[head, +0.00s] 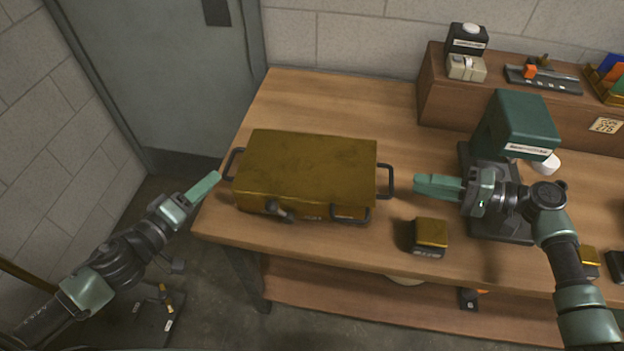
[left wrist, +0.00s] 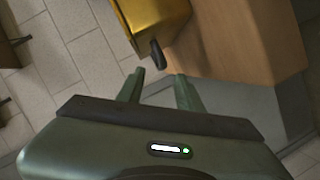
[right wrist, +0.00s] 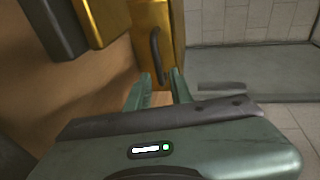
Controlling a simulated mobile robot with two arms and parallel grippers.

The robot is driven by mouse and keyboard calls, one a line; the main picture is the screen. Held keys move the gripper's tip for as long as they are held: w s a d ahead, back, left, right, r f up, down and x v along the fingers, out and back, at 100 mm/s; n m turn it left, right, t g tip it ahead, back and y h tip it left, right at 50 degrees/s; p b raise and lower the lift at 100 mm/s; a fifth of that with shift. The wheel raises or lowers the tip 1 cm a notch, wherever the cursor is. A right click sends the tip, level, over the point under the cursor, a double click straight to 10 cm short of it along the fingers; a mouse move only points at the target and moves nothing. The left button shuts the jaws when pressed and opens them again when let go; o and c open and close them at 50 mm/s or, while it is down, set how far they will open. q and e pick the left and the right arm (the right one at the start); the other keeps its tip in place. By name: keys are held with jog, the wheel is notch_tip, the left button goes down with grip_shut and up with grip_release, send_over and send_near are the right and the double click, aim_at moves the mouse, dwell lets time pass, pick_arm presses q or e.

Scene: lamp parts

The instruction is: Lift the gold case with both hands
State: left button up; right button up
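The gold case (head: 306,165) lies on the left part of the wooden table, with a dark handle on its left end (head: 234,163) and one on its right end (head: 386,181). My left gripper (head: 216,178) is just left of the left handle, apart from it. In the left wrist view its fingers (left wrist: 160,88) are spread and empty, with the handle (left wrist: 157,55) ahead of them. My right gripper (head: 416,184) is a short way right of the right handle. In the right wrist view its fingers (right wrist: 160,88) are spread and empty, with the handle (right wrist: 158,55) just beyond.
A small gold-topped block (head: 430,236) sits on the table in front of my right gripper. A green machine (head: 520,125) stands behind my right arm. A wooden shelf (head: 435,95) stands along the back. The table (head: 320,95) is clear behind the case.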

aim_at(227, 166)
pick_arm(q)
jog(key=shift+w+f, duration=0.1)
jog(key=shift+f, duration=0.1)
pick_arm(e)
jog(key=shift+w+f, duration=0.15)
jog(key=shift+f, duration=0.05)
